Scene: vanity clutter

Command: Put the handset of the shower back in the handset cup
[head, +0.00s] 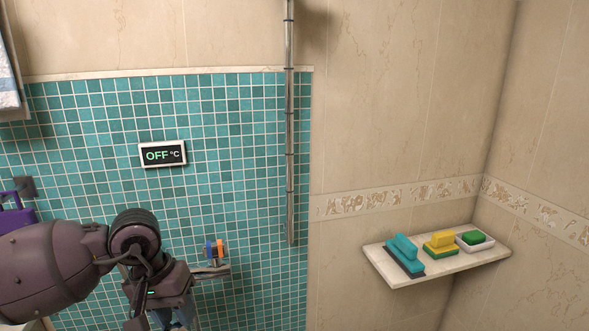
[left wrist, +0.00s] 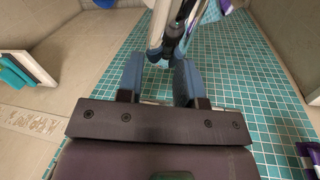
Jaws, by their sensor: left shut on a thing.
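My left gripper (head: 172,315) is low in front of the teal tiled wall in the head view, its fingertips close to the bottom edge. I cannot make out the handset cup. A tap with orange and blue parts (head: 214,249) is on the wall just right of the gripper. My right gripper is not in view.
A vertical metal pipe (head: 290,150) runs down the wall right of the tap. A corner shelf (head: 400,277) holds a teal brush (head: 404,253), a yellow-green sponge (head: 440,244) and a soap dish (head: 474,241). A temperature panel (head: 163,154) reads OFF. A purple object (head: 14,215) is at far left.

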